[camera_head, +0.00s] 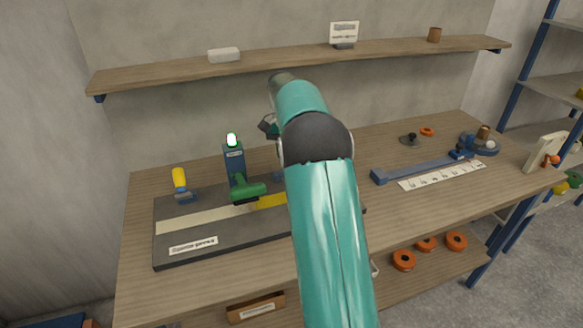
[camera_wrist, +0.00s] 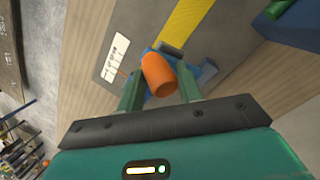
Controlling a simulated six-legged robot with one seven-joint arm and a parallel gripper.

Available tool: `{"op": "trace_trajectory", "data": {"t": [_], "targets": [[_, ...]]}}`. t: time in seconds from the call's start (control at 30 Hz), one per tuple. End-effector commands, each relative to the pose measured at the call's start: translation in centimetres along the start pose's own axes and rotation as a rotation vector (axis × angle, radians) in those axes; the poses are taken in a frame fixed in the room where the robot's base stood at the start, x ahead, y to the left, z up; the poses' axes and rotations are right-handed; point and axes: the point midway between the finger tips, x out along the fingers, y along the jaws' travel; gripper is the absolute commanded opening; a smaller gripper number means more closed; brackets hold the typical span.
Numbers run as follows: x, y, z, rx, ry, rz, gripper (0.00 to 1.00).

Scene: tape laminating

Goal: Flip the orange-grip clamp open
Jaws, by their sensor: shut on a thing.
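The orange grip (camera_wrist: 157,70) of the clamp shows in the wrist view, pointing up toward the camera from its blue base (camera_wrist: 176,58). The base is at the end of the yellow strip (camera_wrist: 188,28). My gripper (camera_wrist: 160,82) has its two green fingers on either side of the orange grip and is shut on it.
The dark board (camera_head: 222,252) carries a yellow-grip clamp (camera_head: 180,182) at its left and a green tool (camera_head: 247,190) beside a dark blue post (camera_head: 233,162). A blue bar (camera_head: 425,168) and a white scale strip (camera_head: 443,175) lie to the right. A shelf (camera_head: 280,67) runs above.

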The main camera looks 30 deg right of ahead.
Motion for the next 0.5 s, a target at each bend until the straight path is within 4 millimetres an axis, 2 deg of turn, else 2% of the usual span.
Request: {"op": "trace_trajectory", "data": {"t": [0.03, 0.1, 0.5], "targets": [[-0.2, -0.8, -0.3, -0.006, 0.009, -0.011, 0.00], [-0.5, -1.1, -0.6, -0.007, 0.008, -0.012, 0.00], [-0.9, -2.2, -1.2, -0.011, 0.000, -0.010, 0.00]]}}
